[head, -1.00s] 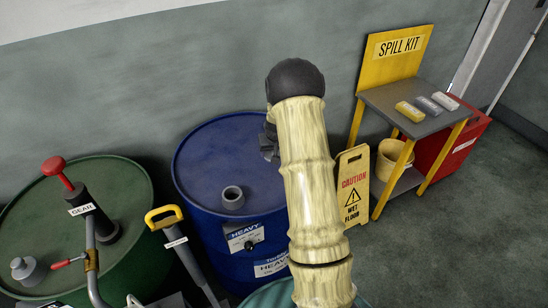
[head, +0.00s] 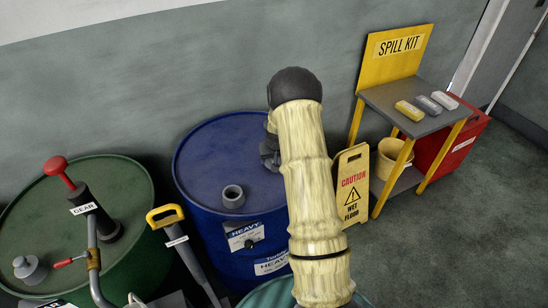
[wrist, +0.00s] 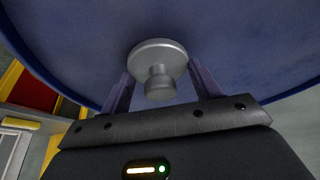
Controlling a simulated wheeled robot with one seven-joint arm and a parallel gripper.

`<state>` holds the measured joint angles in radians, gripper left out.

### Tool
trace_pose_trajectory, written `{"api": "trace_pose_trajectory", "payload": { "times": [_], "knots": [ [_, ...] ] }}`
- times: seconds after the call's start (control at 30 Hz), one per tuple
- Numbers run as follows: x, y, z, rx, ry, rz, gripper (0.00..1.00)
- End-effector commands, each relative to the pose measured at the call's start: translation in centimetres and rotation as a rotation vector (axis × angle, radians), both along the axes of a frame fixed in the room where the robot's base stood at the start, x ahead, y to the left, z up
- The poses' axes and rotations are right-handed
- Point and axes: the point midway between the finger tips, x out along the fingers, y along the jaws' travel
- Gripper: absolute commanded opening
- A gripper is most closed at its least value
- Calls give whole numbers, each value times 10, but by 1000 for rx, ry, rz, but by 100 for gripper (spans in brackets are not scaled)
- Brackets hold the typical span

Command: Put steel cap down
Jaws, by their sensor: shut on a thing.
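The steel cap (wrist: 158,54), a grey metal disc with a round knob, shows in the wrist view between the two fingers of my gripper (wrist: 160,75). My gripper is shut on it. Behind it is the blue lid of the blue drum (wrist: 230,45); I cannot tell whether the cap touches the lid. In the head view my gripper (head: 269,154) is over the right side of the blue drum (head: 205,160), partly hidden by my arm, and the cap is hidden there. A grey open neck (head: 233,196) stands on the drum lid, left of my gripper.
A green drum (head: 130,190) at left carries a red-handled pump (head: 85,205) and a grey cap (head: 28,269). A yellow-handled tool (head: 165,217) stands between the drums. A wet floor sign (head: 351,188) and the spill kit stand (head: 405,105) are at right. The back-left lid is clear.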

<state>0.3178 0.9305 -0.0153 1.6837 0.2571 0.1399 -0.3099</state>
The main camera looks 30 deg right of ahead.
Motion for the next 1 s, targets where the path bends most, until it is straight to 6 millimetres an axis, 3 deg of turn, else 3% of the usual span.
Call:
{"api": "trace_pose_trajectory", "payload": {
  "times": [0.03, 0.13, 0.57, 1.0],
  "knots": [
    [0, 0, -1, 0, 0, 0, 67],
    [0, 0, -1, 0, 0, 0, 85],
    [-1, 0, 5, 0, -1, 0, 85],
    [-23, 7, 62, -1, -3, 1, 85]
  ]
}}
